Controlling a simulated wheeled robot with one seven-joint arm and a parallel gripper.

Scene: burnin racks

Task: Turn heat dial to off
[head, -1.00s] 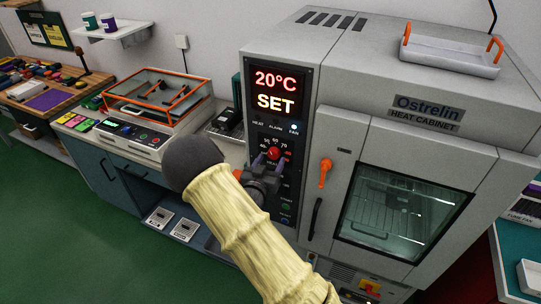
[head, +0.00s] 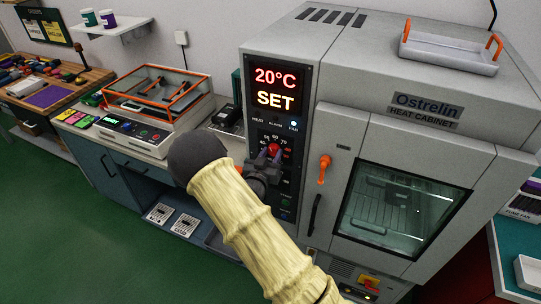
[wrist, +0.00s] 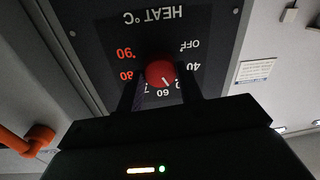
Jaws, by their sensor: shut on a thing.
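The heat dial (head: 274,148) is a round red knob on the black control panel (head: 297,98) of the heat cabinet (head: 427,120). In the wrist view the dial (wrist: 160,73) appears upside down, its white mark pointing near 60; the OFF label is to its upper right. My gripper (head: 270,155) is at the panel, shut on the dial, with one dark finger on each side of it in the wrist view (wrist: 159,82). The fingers hide part of the scale. The cabinet display (head: 276,87) reads 20°C SET.
An orange door handle (head: 324,168) sticks out right of the panel. A white tray with orange handles (head: 450,55) lies on top of the cabinet. Left are a bench device with an orange-framed clear lid (head: 160,95) and open green floor (head: 60,220).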

